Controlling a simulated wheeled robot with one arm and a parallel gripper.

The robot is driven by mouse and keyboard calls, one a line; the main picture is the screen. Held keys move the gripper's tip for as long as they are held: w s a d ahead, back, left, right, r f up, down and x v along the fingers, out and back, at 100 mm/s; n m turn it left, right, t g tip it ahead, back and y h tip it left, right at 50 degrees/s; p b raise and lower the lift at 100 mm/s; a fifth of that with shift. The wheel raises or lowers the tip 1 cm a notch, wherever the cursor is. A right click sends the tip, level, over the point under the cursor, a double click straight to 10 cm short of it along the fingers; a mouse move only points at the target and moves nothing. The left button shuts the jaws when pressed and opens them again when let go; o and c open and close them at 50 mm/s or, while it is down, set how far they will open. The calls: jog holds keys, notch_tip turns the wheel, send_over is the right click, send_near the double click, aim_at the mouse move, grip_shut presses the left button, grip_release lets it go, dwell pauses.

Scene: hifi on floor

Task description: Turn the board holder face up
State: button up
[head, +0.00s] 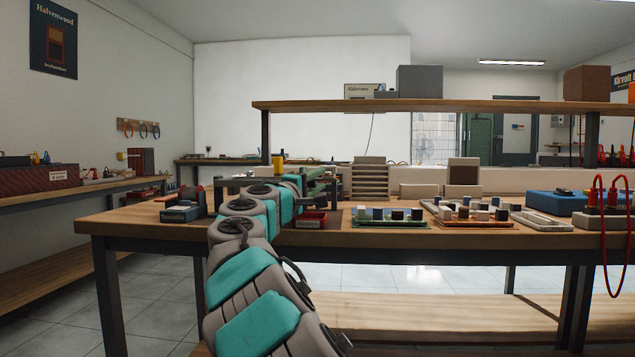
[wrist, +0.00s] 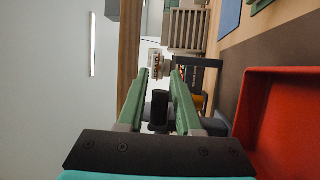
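My gripper (head: 322,180) is over the bench, its long green fingers pointing right. In the wrist view my gripper (wrist: 159,75) has its fingers apart. A black block (wrist: 158,108) shows between them with slim gaps on either side; I cannot tell whether it is touched. A dark frame with a bar and leg (head: 232,184), probably the board holder, stands behind my arm, which hides much of it. Another dark bar (wrist: 200,62) lies beyond the fingertips; I cannot tell if it is the same thing. Which face is up is unclear.
A red tray (wrist: 275,120) lies close beside my gripper; the head view shows it in front (head: 311,219). A slatted rack (head: 370,180) stands behind to the right. An overhead shelf (head: 430,106) spans the bench.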

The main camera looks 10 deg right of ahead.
grip_shut()
dwell(1.1)
